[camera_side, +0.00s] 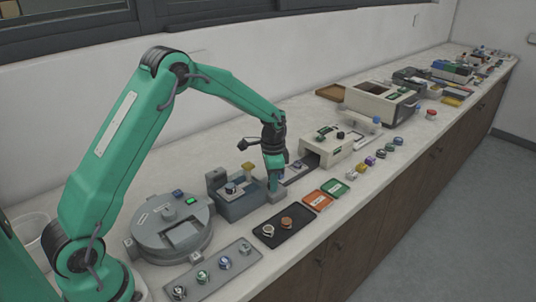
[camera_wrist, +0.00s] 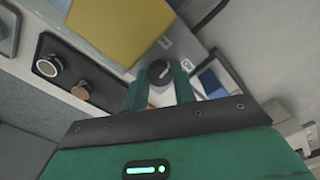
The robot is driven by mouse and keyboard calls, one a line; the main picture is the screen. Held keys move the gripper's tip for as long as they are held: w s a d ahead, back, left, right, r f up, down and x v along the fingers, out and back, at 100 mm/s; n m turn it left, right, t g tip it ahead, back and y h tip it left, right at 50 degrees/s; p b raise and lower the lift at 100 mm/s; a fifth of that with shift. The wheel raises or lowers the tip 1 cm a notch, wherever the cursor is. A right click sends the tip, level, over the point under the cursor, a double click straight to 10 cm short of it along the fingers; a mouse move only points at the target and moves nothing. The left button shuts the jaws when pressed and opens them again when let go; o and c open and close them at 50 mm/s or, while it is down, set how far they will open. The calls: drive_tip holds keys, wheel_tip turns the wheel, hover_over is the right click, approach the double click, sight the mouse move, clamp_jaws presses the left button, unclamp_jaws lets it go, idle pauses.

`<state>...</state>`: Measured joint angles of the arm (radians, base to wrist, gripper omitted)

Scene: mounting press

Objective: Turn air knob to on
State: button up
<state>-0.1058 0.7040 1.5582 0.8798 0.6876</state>
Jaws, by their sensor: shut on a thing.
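The air knob (camera_wrist: 158,71) is a dark round knob with a light pointer mark, seen in the wrist view on a light grey surface. Two small white labels sit beside it, one above right and one to the right; their text is too small to read. My gripper (camera_wrist: 160,82) has one finger on each side of the knob and is shut on it. In the side view my gripper (camera_side: 274,187) points straight down at the front right of the grey press unit (camera_side: 238,206), and its fingers hide the knob.
A yellow block (camera_wrist: 118,28) stands close to the knob. A black tray (camera_side: 284,232) with two round pieces lies in front. Orange (camera_side: 317,200) and green (camera_side: 335,188) cards lie to the right. A cream machine (camera_side: 325,146) stands behind right. A round grey machine (camera_side: 172,228) is at left.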

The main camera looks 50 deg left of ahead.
drive_tip(key=m, duration=0.4)
drive_tip(key=shift+m, duration=0.3)
drive_tip(key=m, duration=0.4)
drive_tip(key=shift+m, duration=0.3)
drive_tip(key=o, duration=0.8)
drive_tip(key=shift+o, duration=0.9)
drive_tip(key=shift+s, duration=0.1)
drive_tip(key=shift+w+r, duration=0.2)
drive_tip(key=shift+r, duration=3.9)
